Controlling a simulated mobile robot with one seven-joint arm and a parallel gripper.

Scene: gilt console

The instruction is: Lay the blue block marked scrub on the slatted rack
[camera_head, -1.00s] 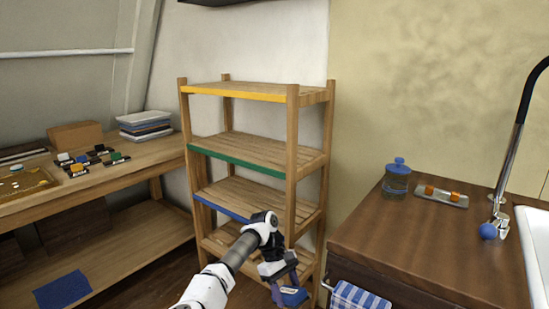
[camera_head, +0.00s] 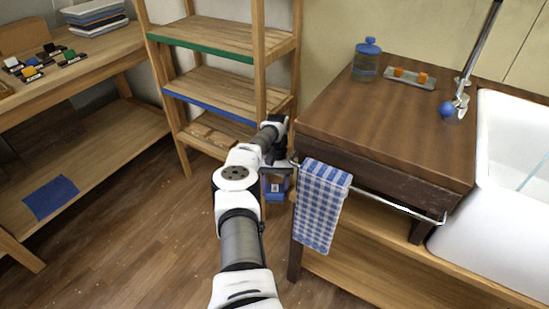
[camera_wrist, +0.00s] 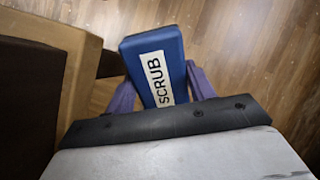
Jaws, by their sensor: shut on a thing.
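My gripper (camera_head: 276,184) is shut on the blue block (camera_wrist: 150,45), with its purple fingers on either side of it. In the head view the block (camera_head: 275,194) is small and partly hidden by the gripper, held low between the shelving and the counter. A wooden rack (camera_head: 225,92) with slatted shelves stands behind and to the left of my gripper. One shelf has a green front edge, and the one below it a blue edge. My arm hides part of the rack's lower right.
A dark wooden counter (camera_head: 400,120) with a rail and a checked towel (camera_head: 322,205) is close to my gripper's right. A blue jar (camera_head: 366,60) and a metal tray (camera_head: 410,78) stand on it. A bench (camera_head: 90,145) with a blue cloth (camera_head: 50,197) is at left. The floor between is clear.

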